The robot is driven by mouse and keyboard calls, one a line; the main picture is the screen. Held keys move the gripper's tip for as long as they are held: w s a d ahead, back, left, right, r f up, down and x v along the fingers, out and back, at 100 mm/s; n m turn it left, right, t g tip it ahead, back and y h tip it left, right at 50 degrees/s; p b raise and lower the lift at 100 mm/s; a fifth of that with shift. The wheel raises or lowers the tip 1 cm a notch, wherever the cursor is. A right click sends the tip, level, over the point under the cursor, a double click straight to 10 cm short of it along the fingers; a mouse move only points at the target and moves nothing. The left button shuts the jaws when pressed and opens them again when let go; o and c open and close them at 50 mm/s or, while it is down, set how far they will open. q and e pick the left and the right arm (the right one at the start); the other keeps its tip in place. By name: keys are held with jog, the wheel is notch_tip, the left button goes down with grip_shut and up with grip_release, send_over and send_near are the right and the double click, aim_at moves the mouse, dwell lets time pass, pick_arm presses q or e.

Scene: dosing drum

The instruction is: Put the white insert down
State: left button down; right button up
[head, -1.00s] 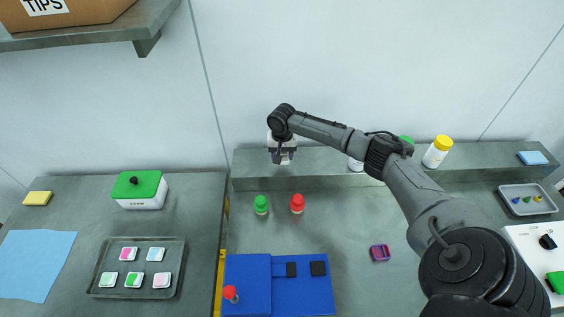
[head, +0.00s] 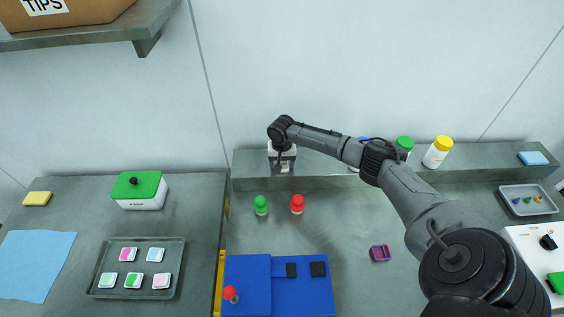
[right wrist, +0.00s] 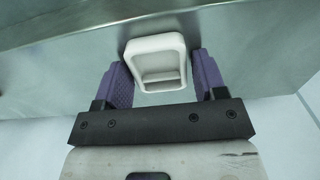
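The white insert (right wrist: 156,62) is a small, hollow, round-cornered piece in the right wrist view. It lies between the two purple fingers of my right gripper (right wrist: 160,72) and reaches past their tips. A narrow gap shows between it and the right-hand finger, so the gripper looks open around it. In the head view my right gripper (head: 283,157) is over the front part of the raised grey shelf (head: 330,170), with a small pale piece, likely the insert (head: 284,168), just below it. Whether the insert rests fully on the shelf is hard to tell. My left gripper is not in view.
Green-capped (head: 261,205) and red-capped (head: 297,203) bottles stand in front of the shelf. Bottles with green (head: 404,143) and yellow (head: 442,143) lids stand on the shelf to the right. A blue case (head: 248,275) and a purple holder (head: 380,253) lie on the table.

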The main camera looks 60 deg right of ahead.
jog(key=shift+o, duration=1)
jog(key=shift+r, duration=0.1)
notch_tip(320, 180, up, 12)
jog(key=shift+p, duration=0.35)
